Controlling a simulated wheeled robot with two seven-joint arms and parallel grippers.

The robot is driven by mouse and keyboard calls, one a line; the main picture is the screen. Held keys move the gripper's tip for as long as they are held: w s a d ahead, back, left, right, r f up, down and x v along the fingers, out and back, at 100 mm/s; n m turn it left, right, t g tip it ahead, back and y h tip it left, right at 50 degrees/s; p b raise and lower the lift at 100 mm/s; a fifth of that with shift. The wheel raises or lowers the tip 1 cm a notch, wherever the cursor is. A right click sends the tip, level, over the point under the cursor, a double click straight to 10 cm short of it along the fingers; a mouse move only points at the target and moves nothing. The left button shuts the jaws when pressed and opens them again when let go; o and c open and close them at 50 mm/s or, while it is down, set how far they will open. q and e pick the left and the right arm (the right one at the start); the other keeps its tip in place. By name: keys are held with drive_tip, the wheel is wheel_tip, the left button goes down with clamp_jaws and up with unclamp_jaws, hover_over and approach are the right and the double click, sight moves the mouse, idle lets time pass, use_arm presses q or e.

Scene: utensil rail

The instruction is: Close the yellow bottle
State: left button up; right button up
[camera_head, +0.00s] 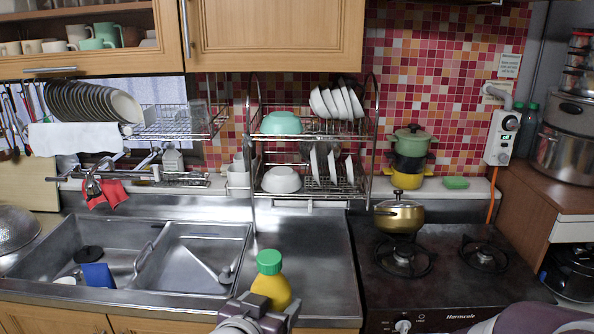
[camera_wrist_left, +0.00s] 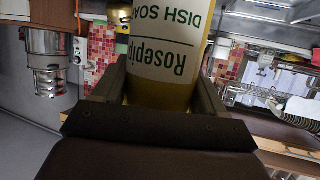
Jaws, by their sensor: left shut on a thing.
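The yellow bottle (camera_head: 272,288) shows at the bottom middle of the head view, upright, with a green cap (camera_head: 269,262) at its top. I cannot tell whether the cap is shut. My left gripper (camera_head: 258,308) is shut on the bottle's lower part. In the left wrist view the bottle (camera_wrist_left: 160,92) is between the two fingers, its "DISH SOAP" label upside down; its cap is out of that frame. My right gripper is not in view; only part of my right arm shows at the bottom right of the head view.
The steel counter (camera_head: 310,260) behind the bottle is clear. A sink (camera_head: 190,232) lies to the left, holding a blue item (camera_head: 97,275). A stove (camera_head: 455,268) with a gold pot (camera_head: 399,215) is to the right. A dish rack (camera_head: 312,135) stands behind.

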use_arm(q)
drive_tip(key=w+a+f+n+y, duration=0.1)
drive_tip(key=w+a+f, duration=0.25)
drive_tip(key=f, duration=0.25)
drive_tip(key=w+a+f+n+y, duration=0.1)
drive_tip(key=w+a+f+y, duration=0.15)
drive_tip(key=a+f, duration=0.2)
drive_tip(key=s+a+f+n, duration=0.1)
drive_tip(key=a+f, duration=0.5)
drive_tip(key=f, duration=0.3)
drive_tip(key=shift+a+f+n+t+y+p, duration=0.2)
drive_tip(key=shift+n+t+y+p, duration=0.1)
drive_tip(key=shift+n+t+y, duration=0.15)
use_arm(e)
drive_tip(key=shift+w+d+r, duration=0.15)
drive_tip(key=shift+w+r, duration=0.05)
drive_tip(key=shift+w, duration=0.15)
use_arm(q)
drive_tip(key=s+d+f+m+g+h, duration=0.1)
drive_tip(key=s+d+f+m+h, duration=0.1)
drive_tip(key=d+f+m+h, duration=0.2)
drive_tip(key=s+d+f+m+g+h, duration=0.1)
drive_tip(key=d+f+m+h, duration=0.3)
drive_tip(key=d, duration=0.6)
drive_tip(key=shift+s+d+g+h, duration=0.4)
drive_tip(key=shift+g, duration=0.25)
drive_tip(key=shift+f, duration=0.1)
clamp_jaws()
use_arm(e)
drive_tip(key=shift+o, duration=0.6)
